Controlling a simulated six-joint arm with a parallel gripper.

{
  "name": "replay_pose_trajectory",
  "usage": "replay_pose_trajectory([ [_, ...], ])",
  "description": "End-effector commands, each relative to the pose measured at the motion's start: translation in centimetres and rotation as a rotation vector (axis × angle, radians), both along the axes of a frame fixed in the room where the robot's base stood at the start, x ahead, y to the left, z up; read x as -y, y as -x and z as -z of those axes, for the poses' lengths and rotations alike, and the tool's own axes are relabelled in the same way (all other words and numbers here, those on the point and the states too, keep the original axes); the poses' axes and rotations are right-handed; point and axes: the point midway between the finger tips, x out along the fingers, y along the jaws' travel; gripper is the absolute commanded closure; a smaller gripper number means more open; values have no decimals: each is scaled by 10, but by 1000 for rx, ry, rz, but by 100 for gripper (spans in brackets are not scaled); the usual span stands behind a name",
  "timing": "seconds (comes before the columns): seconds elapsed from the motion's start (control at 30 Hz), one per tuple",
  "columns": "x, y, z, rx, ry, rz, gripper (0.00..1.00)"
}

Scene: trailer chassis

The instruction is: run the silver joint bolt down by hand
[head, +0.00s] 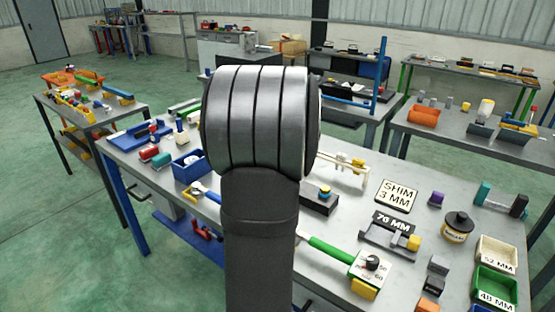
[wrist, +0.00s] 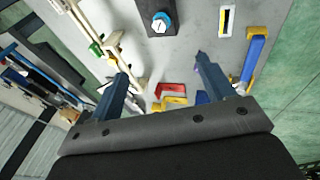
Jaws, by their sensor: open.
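My gripper (wrist: 162,68) is open and empty in the wrist view, its two dark blue fingers apart above the grey bench. Ahead of the fingertips stands a dark block (wrist: 172,8) with a round blue piece (wrist: 161,22) on top, pale at its centre. In the head view the dark block (head: 319,205) stands right of my arm, with the blue-topped piece (head: 325,191) on it. I cannot tell whether this piece is the silver joint bolt; no other bolt stands out clearly. My arm hides my gripper and part of the bench in the head view.
A cream rail assembly (wrist: 104,38) lies left of the dark block. Red (wrist: 171,90) and yellow (wrist: 172,103) pieces lie between the fingers, and a blue-handled tool (wrist: 253,60) lies right. The bench (head: 345,235) also holds a green-handled tool (head: 330,249) and labelled bins (head: 495,287).

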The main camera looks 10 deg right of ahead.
Motion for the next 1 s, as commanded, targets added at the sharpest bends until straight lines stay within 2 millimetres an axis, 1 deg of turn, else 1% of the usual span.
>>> replay_pose_trajectory([
  [0.03,2,4,4,9,-26,13,35],
  [0.1,4,10,11,35,-90,43,49],
  [0.13,4,14,15,49,-124,59,51],
  [0.27,11,31,29,139,-287,168,51],
  [0.4,24,48,38,242,-430,311,51],
  [0.6,41,64,45,335,-536,459,51],
  [0.77,43,64,49,354,-557,490,51],
  [0.87,42,57,56,354,-556,489,51],
  [1.0,39,41,73,351,-556,489,51],
])
